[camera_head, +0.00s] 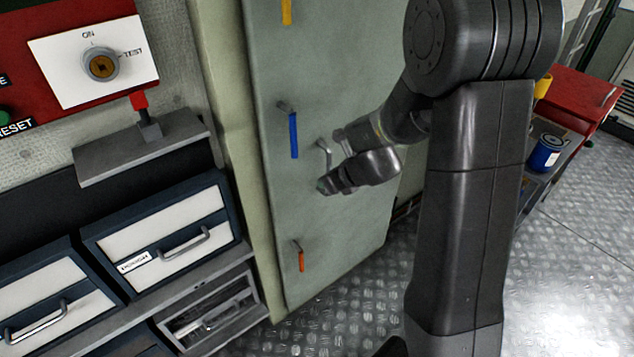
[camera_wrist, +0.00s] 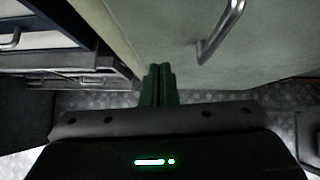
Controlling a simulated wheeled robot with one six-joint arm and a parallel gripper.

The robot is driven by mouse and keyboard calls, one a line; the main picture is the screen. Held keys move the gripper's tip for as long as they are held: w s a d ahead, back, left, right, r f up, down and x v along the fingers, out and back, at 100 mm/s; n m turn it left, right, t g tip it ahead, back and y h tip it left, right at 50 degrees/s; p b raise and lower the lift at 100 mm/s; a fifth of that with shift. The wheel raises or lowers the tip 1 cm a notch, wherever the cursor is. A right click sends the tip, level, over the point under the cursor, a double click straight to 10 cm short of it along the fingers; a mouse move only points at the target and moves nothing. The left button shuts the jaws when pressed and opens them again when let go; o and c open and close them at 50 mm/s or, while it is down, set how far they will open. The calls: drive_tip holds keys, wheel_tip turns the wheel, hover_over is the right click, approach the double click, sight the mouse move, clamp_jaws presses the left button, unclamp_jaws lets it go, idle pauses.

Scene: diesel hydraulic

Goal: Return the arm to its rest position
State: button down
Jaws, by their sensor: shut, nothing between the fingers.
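My gripper (camera_head: 325,186) is in front of the grey-green cabinet door (camera_head: 280,200), near its metal handle (camera_head: 326,155). In the wrist view my gripper's green fingers (camera_wrist: 158,85) are together with nothing between them. The cabinet handle (camera_wrist: 220,30) shows there to the upper right of the fingers, apart from them. My arm is bent, with the forearm reaching left from the upright column toward the door. The door appears closed.
Blue (camera_head: 293,135) and orange (camera_head: 301,260) levers hang on the door. Drawers (camera_head: 170,240) and a grey shelf (camera_head: 145,150) stand at left, below a red panel with a knob (camera_head: 101,65). A blue can (camera_head: 545,155) and red cabinet (camera_head: 585,95) are at right. Metal floor (camera_head: 570,290) is clear.

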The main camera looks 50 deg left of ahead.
drive_tip(key=shift+d+r, duration=0.45)
drive_tip(key=shift+d, duration=0.05)
